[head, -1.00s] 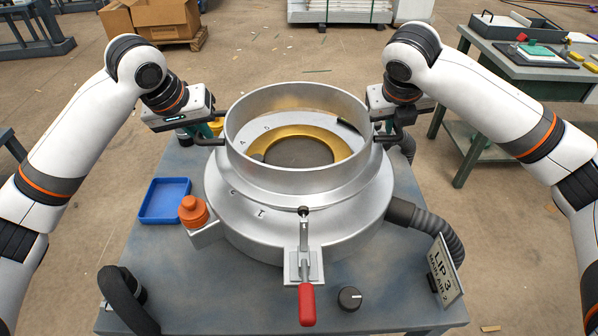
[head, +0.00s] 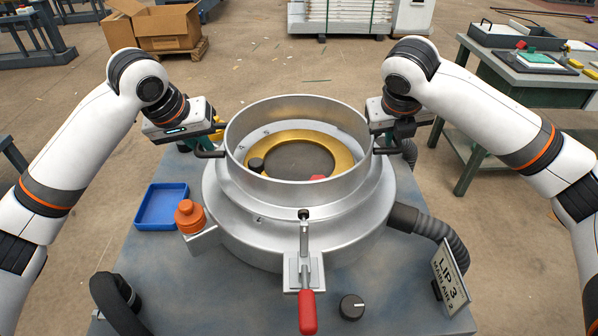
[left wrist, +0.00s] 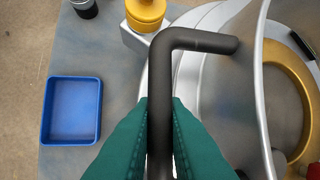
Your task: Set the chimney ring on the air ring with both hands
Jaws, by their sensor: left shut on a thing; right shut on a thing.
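The chimney ring (head: 262,192) is an open silver cylinder, roughly level over the middle of the wide silver air ring (head: 345,240). I cannot tell whether its lower edge touches the air ring. A gold inner ring (head: 342,152) shows through its opening. My left gripper (head: 215,137) is shut on the left black handle (head: 208,153). In the left wrist view, green fingers (left wrist: 160,125) pinch the handle (left wrist: 205,40), with the chimney ring wall to the right. My right gripper (head: 384,134) is shut on the right handle (head: 386,150); its fingertips are mostly hidden.
A red-handled clamp (head: 307,310) stands at the front of the air ring. An orange knob (head: 188,215) and a blue tray (head: 162,205) are to the left. A grey hose (head: 430,228) and a sign (head: 451,272) are to the right. A black knob (head: 351,307) sits in front.

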